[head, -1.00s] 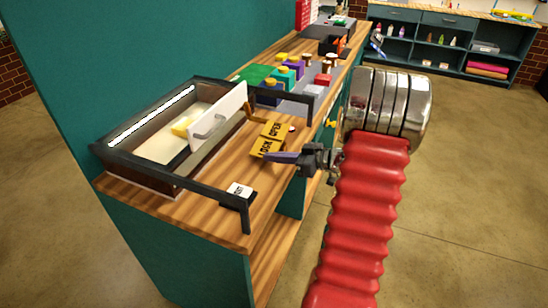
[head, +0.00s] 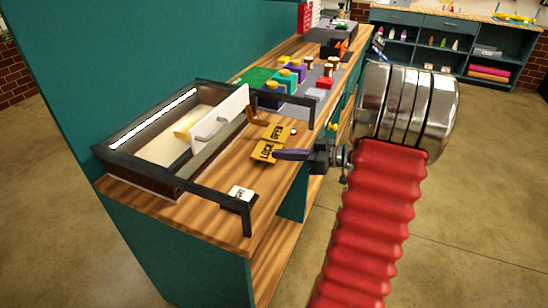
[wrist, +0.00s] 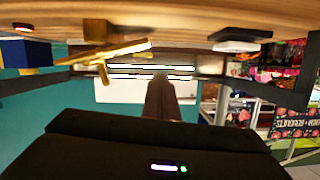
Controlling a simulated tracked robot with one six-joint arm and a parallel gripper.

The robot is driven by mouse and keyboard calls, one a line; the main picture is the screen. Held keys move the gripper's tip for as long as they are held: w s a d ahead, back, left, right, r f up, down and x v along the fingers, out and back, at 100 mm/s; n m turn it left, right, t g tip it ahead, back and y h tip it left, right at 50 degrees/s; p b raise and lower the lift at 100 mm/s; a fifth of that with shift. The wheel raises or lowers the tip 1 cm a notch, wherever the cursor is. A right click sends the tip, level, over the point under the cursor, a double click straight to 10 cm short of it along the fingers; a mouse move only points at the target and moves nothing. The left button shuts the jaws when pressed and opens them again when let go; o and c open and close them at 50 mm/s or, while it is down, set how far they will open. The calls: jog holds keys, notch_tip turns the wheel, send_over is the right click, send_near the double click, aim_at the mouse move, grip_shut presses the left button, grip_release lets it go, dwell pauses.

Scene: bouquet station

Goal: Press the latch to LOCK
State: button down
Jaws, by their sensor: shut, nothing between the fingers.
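The latch is a yellow two-part rocker. Its LOCK half (head: 264,151) faces the near side and its OPEN half (head: 277,131) the far side, on the wooden counter. In the wrist view, which looks upside down, the rocker (wrist: 110,54) shows edge-on and slanted. Its end away from the blue block appears nearer the wood. My gripper (head: 277,154) is shut and empty, its dark fingertips just right of the LOCK half. Contact cannot be told from the head view. The closed fingers also show in the wrist view (wrist: 162,82), apart from the rocker in the picture.
A dark-framed case (head: 120,160) with a white handled panel (head: 220,119) stands left of the latch. A black rail runs along its front, near a small white-topped switch (head: 240,194). Coloured button blocks (head: 270,97) stand beyond. A small red-topped knob (head: 294,132) is beside OPEN.

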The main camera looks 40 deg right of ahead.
jog(key=v, duration=0.7)
jog(key=shift+a, duration=0.25)
dwell(0.3)
jog(key=s+a+f+m+g, duration=0.35)
jog(key=f+m, duration=0.25)
jog(key=m, duration=0.2)
jog(key=s+a+f+m+g+h, duration=0.15)
jog(key=s+a+m+g, duration=0.35)
jog(key=a, duration=0.5)
jog(key=s+a+r+n+h, duration=0.1)
jog(key=a+r+n, duration=0.3)
jog(key=a, duration=0.6)
jog(key=a+r+n+h, duration=0.4)
jog(key=a+r, duration=0.4)
jog(key=a, duration=0.3)
jog(key=shift+s+a+r+n, duration=0.25)
jog(key=shift+s+r+n, duration=0.15)
jog(key=shift+t+h, duration=0.25)
